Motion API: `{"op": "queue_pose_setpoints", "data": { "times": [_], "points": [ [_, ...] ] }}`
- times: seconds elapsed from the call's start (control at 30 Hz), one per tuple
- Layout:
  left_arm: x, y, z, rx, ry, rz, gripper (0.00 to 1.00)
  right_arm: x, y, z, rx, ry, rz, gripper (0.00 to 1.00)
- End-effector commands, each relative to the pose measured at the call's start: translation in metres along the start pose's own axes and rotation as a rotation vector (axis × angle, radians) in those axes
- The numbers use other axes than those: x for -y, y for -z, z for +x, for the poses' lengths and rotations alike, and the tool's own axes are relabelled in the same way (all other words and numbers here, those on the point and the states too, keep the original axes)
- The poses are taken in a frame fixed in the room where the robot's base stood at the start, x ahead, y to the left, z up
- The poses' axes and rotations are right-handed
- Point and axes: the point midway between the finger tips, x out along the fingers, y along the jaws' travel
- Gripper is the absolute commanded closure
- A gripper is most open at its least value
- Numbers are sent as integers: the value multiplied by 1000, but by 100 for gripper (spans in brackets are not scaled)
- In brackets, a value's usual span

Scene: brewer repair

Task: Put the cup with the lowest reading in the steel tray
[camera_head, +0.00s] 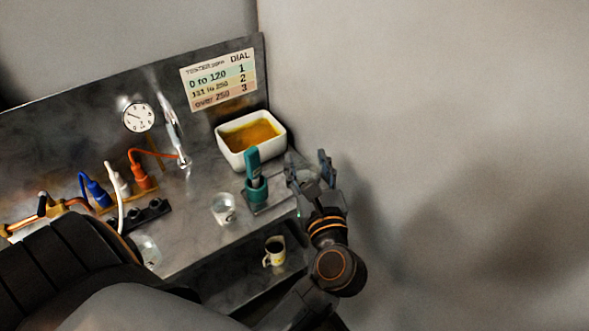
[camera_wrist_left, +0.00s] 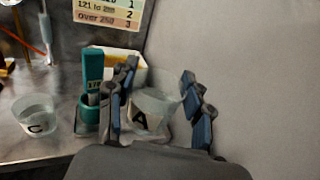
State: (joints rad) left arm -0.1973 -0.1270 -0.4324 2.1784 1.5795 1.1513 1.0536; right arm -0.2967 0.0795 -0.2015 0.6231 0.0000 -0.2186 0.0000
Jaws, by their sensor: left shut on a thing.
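My left gripper (camera_head: 309,165) is shut on a clear cup marked A (camera_wrist_left: 142,118), which sits between its fingers in the left wrist view. In the head view the fingers mostly hide that cup. A clear cup marked C (camera_wrist_left: 36,120) stands on the steel counter to the left; it also shows in the head view (camera_head: 224,209). Another clear cup (camera_head: 149,252) is partly hidden by a dark arm part. A teal tester (camera_head: 252,163) stands upright in its holder; its small display is too blurred to read surely. I cannot make out the steel tray surely. My right gripper is not in view.
A white basin (camera_head: 277,146) with amber liquid stands at the back. A sign (camera_head: 218,80) lists ranges and dial numbers. A gauge (camera_head: 138,117), a tap and coloured plugs line the left. A mug (camera_head: 274,251) sits on a lower shelf. A wall bounds the right.

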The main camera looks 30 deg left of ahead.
Motion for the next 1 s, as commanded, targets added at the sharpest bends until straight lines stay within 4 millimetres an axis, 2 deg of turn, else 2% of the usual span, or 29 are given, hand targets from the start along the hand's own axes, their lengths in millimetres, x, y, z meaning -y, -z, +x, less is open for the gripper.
{"op": "queue_pose_setpoints", "data": {
  "times": [0.1,0.27,0.4,0.53,0.83,1.0],
  "points": [
    [-1,13,30,7,-1,4,82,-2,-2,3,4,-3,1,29],
    [-2,30,67,6,0,4,82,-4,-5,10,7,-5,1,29],
    [-2,60,89,5,1,3,82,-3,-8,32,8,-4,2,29],
    [-2,75,103,4,2,2,82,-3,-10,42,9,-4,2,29],
    [-3,91,117,3,2,1,82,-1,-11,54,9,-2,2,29],
    [-2,117,118,3,4,2,82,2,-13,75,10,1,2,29]
  ]
}}
